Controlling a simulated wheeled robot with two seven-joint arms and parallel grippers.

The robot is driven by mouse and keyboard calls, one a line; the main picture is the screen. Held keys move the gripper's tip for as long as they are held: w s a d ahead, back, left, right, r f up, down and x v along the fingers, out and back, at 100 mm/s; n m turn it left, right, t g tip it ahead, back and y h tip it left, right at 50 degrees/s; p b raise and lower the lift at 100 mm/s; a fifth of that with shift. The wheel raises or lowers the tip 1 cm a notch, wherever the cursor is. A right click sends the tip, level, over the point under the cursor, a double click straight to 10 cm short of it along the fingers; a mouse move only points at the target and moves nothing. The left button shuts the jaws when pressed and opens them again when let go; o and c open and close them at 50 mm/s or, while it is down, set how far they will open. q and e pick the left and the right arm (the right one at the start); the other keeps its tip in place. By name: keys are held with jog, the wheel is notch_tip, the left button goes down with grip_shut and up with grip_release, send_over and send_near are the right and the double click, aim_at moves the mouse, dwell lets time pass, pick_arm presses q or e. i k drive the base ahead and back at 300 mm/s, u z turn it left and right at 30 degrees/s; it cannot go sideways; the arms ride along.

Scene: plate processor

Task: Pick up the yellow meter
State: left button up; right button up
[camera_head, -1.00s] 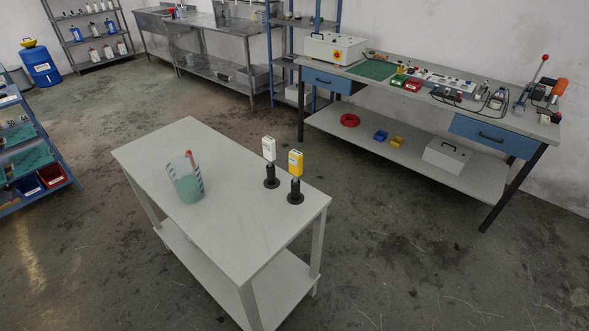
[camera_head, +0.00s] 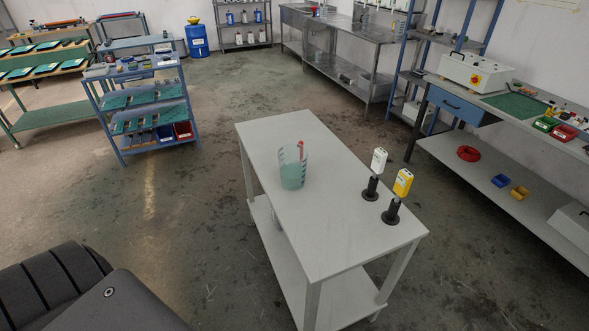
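The yellow meter (camera_head: 402,182) stands upright in a black stand (camera_head: 391,211) near the right end of the light grey table (camera_head: 318,233). A white meter (camera_head: 379,160) stands in a similar black stand (camera_head: 370,189) just left of and behind it. A clear beaker (camera_head: 293,170) with teal contents and a red item in it stands on the left half of the same table. A dark part of my own body fills the bottom left corner. Neither of my grippers shows, and nothing of mine touches the meters.
A blue shelf cart (camera_head: 150,100) with teal boards stands on the left. A workbench (camera_head: 470,140) with blue drawer and bins runs along the right. A steel bench (camera_head: 340,40) and a blue barrel (camera_head: 197,40) are at the back. Open floor lies left of the table.

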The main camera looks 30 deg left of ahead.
aim_at(404, 179)
jog(key=z, duration=1.6)
jog(key=i, duration=2.85)
jog(key=u, duration=2.8)
